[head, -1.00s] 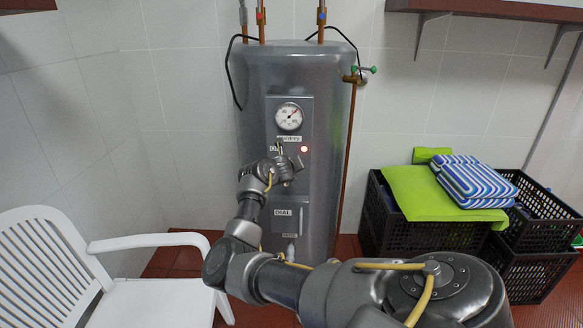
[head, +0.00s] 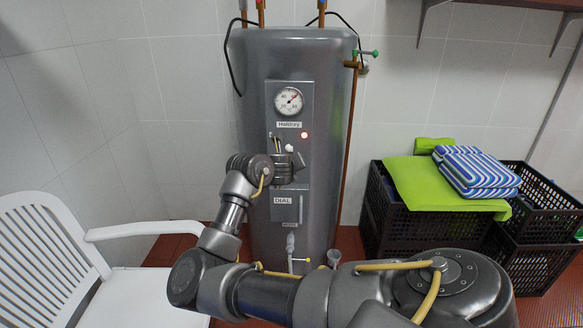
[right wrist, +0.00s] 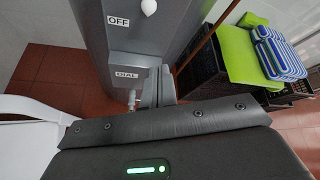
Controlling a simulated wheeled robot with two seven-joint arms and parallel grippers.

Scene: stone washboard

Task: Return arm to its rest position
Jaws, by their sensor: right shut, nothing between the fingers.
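My right arm reaches in from the lower right of the head view, bent at the elbow. Its right gripper (head: 297,163) is in front of the grey water heater (head: 325,110), over its control panel. The gripper is shut and empty. Its closed fingers (right wrist: 157,87) also show in the right wrist view, in front of the heater's lower part. The right wrist view shows an OFF label (right wrist: 118,20) beside the knob. My left gripper is not in view.
A white chair (head: 140,232) stands at left. Black crates (head: 405,225) with a green cloth (head: 420,178) and a blue striped cushion (head: 478,170) stand at right. Copper pipes run along the heater. A shelf (head: 500,5) is at the upper right.

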